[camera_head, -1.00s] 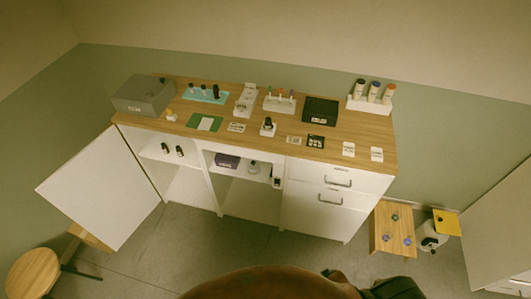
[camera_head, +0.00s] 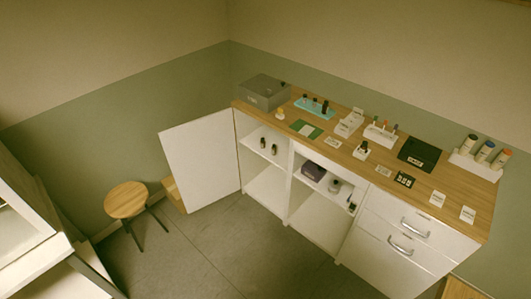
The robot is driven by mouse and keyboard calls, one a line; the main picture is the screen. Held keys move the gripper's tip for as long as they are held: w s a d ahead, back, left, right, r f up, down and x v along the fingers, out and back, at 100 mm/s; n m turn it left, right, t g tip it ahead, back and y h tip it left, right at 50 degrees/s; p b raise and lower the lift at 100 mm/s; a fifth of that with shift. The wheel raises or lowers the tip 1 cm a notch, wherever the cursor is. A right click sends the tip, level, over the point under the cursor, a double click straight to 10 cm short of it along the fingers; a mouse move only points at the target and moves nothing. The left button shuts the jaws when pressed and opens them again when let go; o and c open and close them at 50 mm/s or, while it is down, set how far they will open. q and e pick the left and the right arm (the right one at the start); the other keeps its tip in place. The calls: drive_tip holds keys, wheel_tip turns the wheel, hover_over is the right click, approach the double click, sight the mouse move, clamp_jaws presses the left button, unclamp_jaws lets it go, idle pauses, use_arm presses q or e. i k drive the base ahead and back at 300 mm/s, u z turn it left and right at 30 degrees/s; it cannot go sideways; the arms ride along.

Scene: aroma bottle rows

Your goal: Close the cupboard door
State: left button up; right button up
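The white cupboard door (camera_head: 201,160) stands open, swung out to the left from the left end of the cabinet (camera_head: 394,266). Behind its opening, small dark bottles (camera_head: 268,147) stand on the upper shelf of the left compartment. The compartment below that shelf looks empty. Neither of my grippers shows in the head view, so nothing of mine is seen touching the door.
A round wooden stool (camera_head: 126,200) stands left of the door, and a low wooden piece (camera_head: 174,193) is partly hidden behind the door. White shelving (camera_head: 30,245) fills the lower left. The grey floor (camera_head: 215,250) before the cabinet is clear.

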sight(201, 155)
drive_tip(key=u, duration=0.35)
drive_tip(key=i, duration=1.75)
drive_tip(key=z, duration=0.7)
